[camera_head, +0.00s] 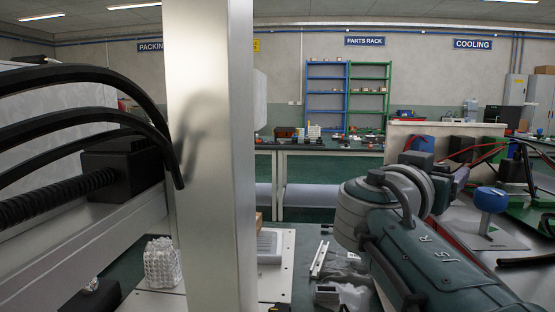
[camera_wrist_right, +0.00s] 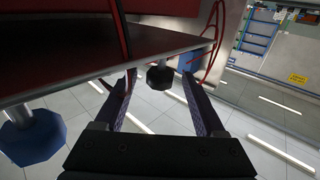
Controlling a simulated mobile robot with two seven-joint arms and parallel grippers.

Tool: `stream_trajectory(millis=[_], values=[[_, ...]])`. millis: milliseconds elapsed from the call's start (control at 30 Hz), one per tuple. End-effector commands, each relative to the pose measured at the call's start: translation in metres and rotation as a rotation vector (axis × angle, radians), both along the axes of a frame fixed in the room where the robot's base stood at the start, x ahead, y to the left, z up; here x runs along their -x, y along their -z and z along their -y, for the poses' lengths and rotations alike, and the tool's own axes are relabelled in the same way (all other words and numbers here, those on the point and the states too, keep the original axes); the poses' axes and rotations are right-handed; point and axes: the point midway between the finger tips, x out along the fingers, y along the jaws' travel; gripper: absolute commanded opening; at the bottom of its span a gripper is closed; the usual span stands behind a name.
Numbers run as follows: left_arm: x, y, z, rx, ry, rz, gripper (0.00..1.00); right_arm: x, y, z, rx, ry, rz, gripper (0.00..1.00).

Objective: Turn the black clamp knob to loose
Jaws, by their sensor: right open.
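The black clamp knob (camera_wrist_right: 160,77) shows in the right wrist view at the edge of a dark panel (camera_wrist_right: 70,80). My right gripper (camera_wrist_right: 159,88) is open, with one finger on each side of the knob in the picture. I cannot tell whether either finger touches it. In the head view my right arm reaches away from me, and its gripper (camera_head: 457,180) is small and partly hidden behind the wrist. I cannot make out the black knob surely there. My left gripper is not in view.
A blue knob (camera_head: 490,199) stands on a grey plate right of my arm; a blue knob (camera_wrist_right: 33,135) also shows in the wrist view. Red cables (camera_wrist_right: 214,40) run close to the right finger. A wide metal post (camera_head: 210,150) blocks the head view's left middle.

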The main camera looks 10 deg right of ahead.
Motion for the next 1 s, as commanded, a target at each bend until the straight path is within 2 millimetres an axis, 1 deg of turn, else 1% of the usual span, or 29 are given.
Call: stream_trajectory(millis=[100, 733, 900, 1000], values=[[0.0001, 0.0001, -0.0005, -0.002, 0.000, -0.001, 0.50, 0.0001, 0.0003, -0.0001, -0.001, 0.000, -0.001, 0.71], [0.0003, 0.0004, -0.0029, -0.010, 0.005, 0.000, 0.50, 0.0000, 0.0001, 0.0002, 0.000, 0.000, 0.000, 0.00], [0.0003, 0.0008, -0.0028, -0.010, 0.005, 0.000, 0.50, -0.0001, 0.0003, 0.0003, -0.001, 0.000, -0.001, 0.00], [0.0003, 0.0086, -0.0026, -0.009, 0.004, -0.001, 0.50, -0.0007, 0.0032, 0.0004, 0.001, 0.008, 0.002, 0.00]])
